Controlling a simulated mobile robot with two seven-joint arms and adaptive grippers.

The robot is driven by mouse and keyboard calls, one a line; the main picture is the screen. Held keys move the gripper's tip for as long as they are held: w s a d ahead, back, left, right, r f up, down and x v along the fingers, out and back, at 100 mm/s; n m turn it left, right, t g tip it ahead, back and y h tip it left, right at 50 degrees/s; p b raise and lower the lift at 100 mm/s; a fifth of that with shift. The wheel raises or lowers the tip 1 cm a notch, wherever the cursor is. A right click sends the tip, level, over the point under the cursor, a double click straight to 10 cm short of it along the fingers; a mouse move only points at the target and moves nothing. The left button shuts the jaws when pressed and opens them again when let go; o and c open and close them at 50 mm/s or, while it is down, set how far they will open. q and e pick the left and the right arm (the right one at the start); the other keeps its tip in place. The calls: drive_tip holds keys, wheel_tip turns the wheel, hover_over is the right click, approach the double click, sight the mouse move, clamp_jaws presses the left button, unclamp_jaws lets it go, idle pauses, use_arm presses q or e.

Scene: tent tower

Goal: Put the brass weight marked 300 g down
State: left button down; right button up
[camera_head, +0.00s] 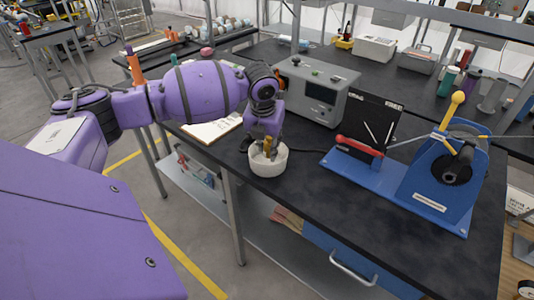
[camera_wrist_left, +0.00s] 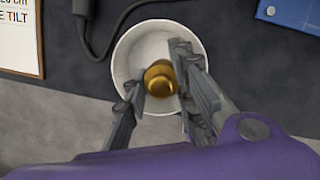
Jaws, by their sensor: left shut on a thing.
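The brass weight (camera_wrist_left: 160,78) is a small golden knobbed piece between the fingers of my left gripper (camera_wrist_left: 158,72). It also shows in the head view as a small brass spot (camera_head: 267,145). My left gripper (camera_head: 264,148) points down into a round white bowl (camera_head: 269,165) on the black bench, and the fingers are shut on the weight inside the rim. I cannot tell whether the weight touches the bowl's floor. No marking on the weight is readable. My right gripper is not in view.
A grey instrument box (camera_head: 318,90) stands behind the bowl. A blue-based device (camera_head: 420,185) with a red handle and yellow knob stands to the right. A clipboard (camera_head: 212,128) lies to the left. A dark cable runs by the bowl. The front bench edge is close.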

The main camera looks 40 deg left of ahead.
sight(267, 154)
use_arm(q)
drive_tip(key=shift+w+a+f, duration=0.1)
drive_tip(key=shift+a+f, duration=0.15)
drive_tip(key=shift+f, duration=0.05)
drive_tip(key=shift+a+f, duration=0.1)
drive_tip(key=shift+f, duration=1.45)
drive_tip(key=shift+f, duration=0.15)
drive_tip(key=c, duration=1.7)
unclamp_jaws()
drive_tip(key=shift+f, duration=0.1)
drive_tip(key=shift+c, duration=0.2)
drive_tip(key=v, duration=1.2)
drive_tip(key=shift+r+p, duration=0.2)
drive_tip(key=shift+p, duration=0.1)
drive_tip(key=shift+f, duration=0.1)
